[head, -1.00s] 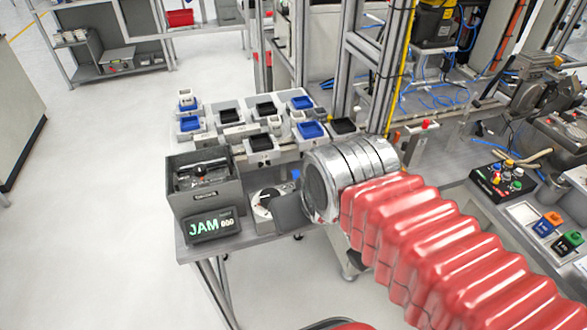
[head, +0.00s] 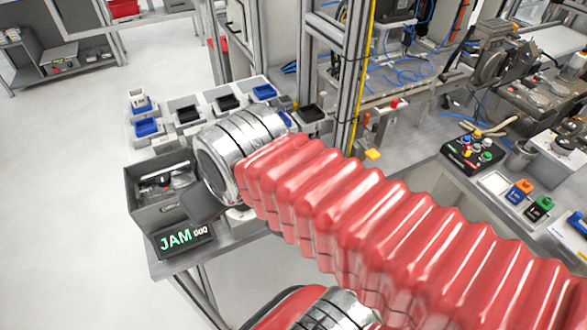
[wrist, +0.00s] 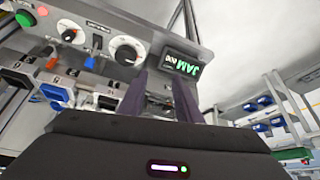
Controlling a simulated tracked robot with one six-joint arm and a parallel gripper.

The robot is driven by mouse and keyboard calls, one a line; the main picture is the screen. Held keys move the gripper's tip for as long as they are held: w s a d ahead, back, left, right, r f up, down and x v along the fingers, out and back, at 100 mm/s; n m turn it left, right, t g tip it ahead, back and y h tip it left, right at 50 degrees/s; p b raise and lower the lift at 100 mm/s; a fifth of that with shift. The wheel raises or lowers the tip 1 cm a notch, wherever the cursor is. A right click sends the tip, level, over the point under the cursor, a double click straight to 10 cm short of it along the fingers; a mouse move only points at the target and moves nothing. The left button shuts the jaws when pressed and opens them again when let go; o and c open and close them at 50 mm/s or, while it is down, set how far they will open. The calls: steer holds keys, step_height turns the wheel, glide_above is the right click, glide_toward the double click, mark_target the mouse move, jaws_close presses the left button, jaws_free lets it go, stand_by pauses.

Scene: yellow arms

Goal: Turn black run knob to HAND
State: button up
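The wrist view shows a grey control panel (wrist: 150,32) with a large white dial carrying a dark knob (wrist: 127,52). A smaller white dial (wrist: 70,31) sits to its left. Lettering on the dials is too small to read, so I cannot tell the HAND mark or which knob is the run knob. My gripper (wrist: 160,76) has two dark fingers spread apart with nothing visible between them. The fingers appear below and right of the large dial, apart from it as far as I can tell. In the head view my gripper (head: 206,204) is a dark shape covering most of the panel.
A lit JAM display (head: 186,240) stands at the bench's front left corner, beside a grey open box (head: 155,208). Blue and black trays (head: 148,127) fill the bench behind. A metal upright (head: 337,75) stands to the right.

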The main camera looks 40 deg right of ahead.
steer(key=shift+o, duration=0.2)
steer(key=shift+o, duration=0.8)
steer(key=w+d+r+m+g, duration=0.1)
steer(key=w+d+m+g, duration=0.1)
steer(key=d+m, duration=0.7)
steer(key=w+d+r+m+g, duration=0.1)
steer(key=w+d+m+g, duration=0.1)
steer(key=d+m, duration=0.8)
steer(key=d+g, duration=0.1)
steer(key=d, duration=0.2)
steer(key=shift+w+d+g, duration=0.25)
steer(key=shift+d+g, duration=0.05)
steer(key=shift+d, duration=0.1)
steer(key=shift+f, duration=0.1)
step_height(320, 180, down, 14)
steer(key=shift+r, duration=0.15)
steer(key=shift+c, duration=0.6)
